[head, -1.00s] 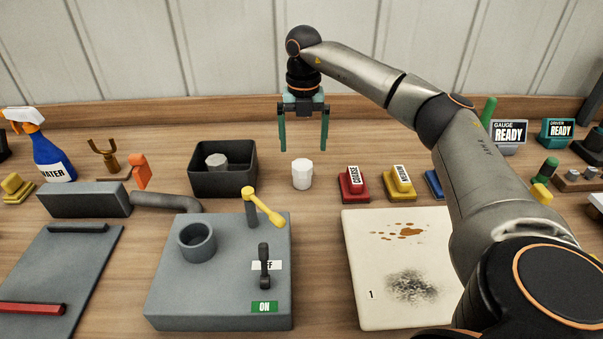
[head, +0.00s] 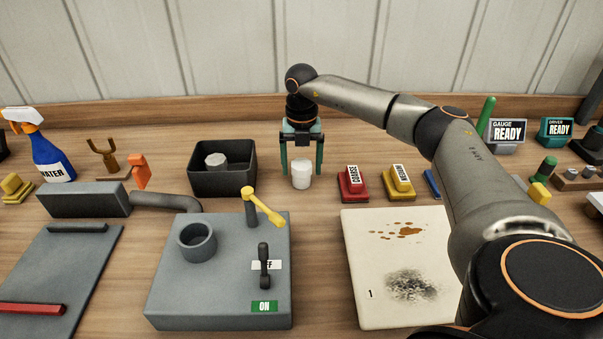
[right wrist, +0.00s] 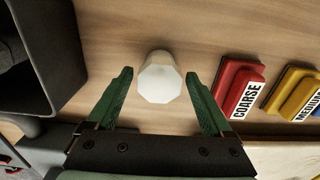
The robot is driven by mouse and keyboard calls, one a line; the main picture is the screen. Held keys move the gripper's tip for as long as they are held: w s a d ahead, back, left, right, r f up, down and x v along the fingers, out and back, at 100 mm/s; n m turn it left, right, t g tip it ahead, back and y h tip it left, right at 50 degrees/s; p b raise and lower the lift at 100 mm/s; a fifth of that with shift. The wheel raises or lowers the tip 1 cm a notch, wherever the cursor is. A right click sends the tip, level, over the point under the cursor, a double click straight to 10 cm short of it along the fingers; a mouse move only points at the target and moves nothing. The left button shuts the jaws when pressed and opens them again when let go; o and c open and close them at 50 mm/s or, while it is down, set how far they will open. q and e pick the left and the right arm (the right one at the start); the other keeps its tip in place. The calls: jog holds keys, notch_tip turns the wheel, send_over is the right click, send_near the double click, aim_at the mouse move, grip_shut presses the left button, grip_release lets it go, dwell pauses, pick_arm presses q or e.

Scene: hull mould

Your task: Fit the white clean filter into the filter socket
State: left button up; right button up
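The white clean filter (head: 301,174) stands upright on the table, right of the black bin. My right gripper (head: 302,172) is open above and around it, one finger on each side. In the right wrist view the filter (right wrist: 160,78) lies between the open fingertips, with a gap on both sides. The filter socket looks to be the round grey cup (head: 197,241) on top of the grey box; its inside is dark and shows nothing in it. My left gripper is in no view.
The black bin (head: 223,190) holding a grey cylinder (head: 216,161) stands left of the filter. Red (head: 353,184) and yellow (head: 398,182) labelled blocks stand to its right. A yellow-handled valve (head: 263,206) and a dark lever (head: 264,265) rise from the grey box (head: 220,295).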

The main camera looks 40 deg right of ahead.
jog(key=c, duration=1.2)
